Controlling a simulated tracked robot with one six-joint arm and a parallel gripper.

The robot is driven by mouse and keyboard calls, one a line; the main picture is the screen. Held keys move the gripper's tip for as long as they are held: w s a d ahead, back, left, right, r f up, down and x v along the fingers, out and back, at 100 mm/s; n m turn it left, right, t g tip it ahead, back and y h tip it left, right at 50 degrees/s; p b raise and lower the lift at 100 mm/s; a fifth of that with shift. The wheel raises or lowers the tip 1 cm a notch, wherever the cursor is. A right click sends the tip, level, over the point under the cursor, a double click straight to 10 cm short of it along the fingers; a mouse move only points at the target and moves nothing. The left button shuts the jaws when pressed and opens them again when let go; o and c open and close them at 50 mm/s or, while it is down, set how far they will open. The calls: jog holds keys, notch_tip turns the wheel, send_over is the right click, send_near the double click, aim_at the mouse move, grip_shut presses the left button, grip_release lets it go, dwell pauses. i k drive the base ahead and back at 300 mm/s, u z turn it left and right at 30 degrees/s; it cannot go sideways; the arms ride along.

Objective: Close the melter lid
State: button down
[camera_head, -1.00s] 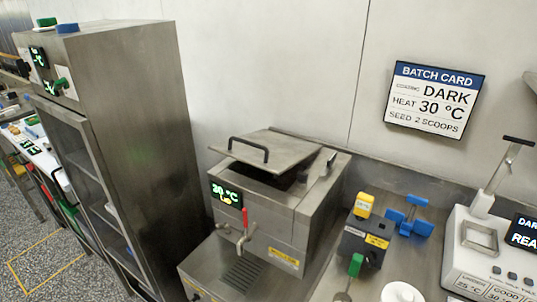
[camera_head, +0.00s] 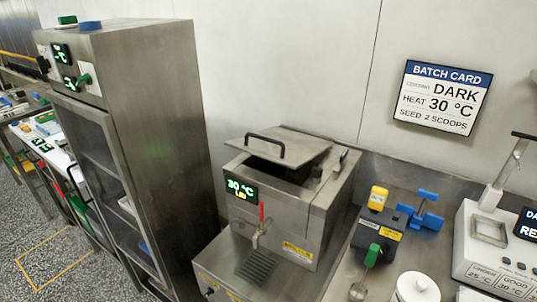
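The melter (camera_head: 318,212) is a steel box on the counter in the middle of the head view. Its lid (camera_head: 297,144) is a flat steel plate with a black bar handle (camera_head: 266,146). The lid lies tilted over the top and a dark opening (camera_head: 289,170) shows below its front edge. The melter's display (camera_head: 242,190) reads 30 °C in green. A tap with a red lever (camera_head: 261,214) is on its front. My gripper is not in view.
A tall steel cabinet (camera_head: 160,120) stands left of the melter. Right of it are a dark box with a green handle (camera_head: 378,238), a blue valve-like piece (camera_head: 424,211), a white lidded pot (camera_head: 416,288) and a white device (camera_head: 490,245). A batch card (camera_head: 443,97) hangs on the wall.

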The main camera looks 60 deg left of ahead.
aim_at(290, 149)
jog(key=u, duration=0.05)
jog(key=k, duration=1.65)
jog(key=u, duration=2)
jog(key=i, duration=1.2)
jog(key=u, duration=0.05)
